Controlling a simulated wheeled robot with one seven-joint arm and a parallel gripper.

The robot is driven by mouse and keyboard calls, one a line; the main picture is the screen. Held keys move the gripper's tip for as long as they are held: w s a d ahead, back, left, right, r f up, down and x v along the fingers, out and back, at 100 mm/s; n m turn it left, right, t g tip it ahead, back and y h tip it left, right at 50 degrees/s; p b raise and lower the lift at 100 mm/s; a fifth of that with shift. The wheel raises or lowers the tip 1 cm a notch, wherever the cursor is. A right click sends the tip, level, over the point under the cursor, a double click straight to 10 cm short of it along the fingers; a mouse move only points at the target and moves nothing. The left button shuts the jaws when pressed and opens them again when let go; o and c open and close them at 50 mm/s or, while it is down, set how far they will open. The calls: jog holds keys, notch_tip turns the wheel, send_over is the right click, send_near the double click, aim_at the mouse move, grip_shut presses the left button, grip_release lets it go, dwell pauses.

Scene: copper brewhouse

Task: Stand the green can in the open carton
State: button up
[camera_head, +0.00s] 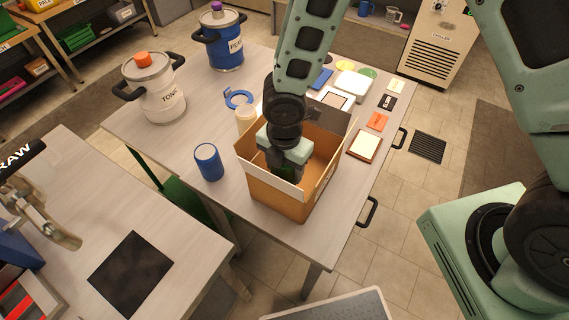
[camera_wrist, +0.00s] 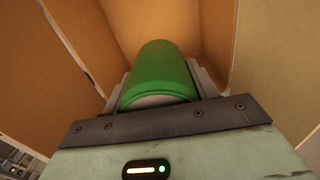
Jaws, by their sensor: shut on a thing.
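The open carton (camera_head: 279,198) is a brown cardboard box with its flaps up, near the front right of the wooden-topped table. My gripper (camera_head: 285,170) reaches down into the carton from above. In the wrist view my gripper (camera_wrist: 160,95) is shut on the green can (camera_wrist: 161,72), with a finger on each side of it. Brown carton walls (camera_wrist: 150,22) surround the can. In the head view the can is mostly hidden by the gripper and the carton's walls. I cannot tell whether the can touches the carton floor.
Cards and small flat items (camera_head: 364,146) lie on the right.

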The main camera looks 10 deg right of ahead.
jog(key=shift+f+b, duration=2.2)
jog(key=shift+f, duration=0.85)
jog(key=shift+f+b, duration=1.05)
jog(key=shift+f, duration=0.15)
jog(key=o, duration=1.2)
jog(key=shift+o, duration=0.2)
notch_tip(320, 180, up, 18)
jog(key=p, duration=1.6)
jog(key=shift+r, duration=0.1)
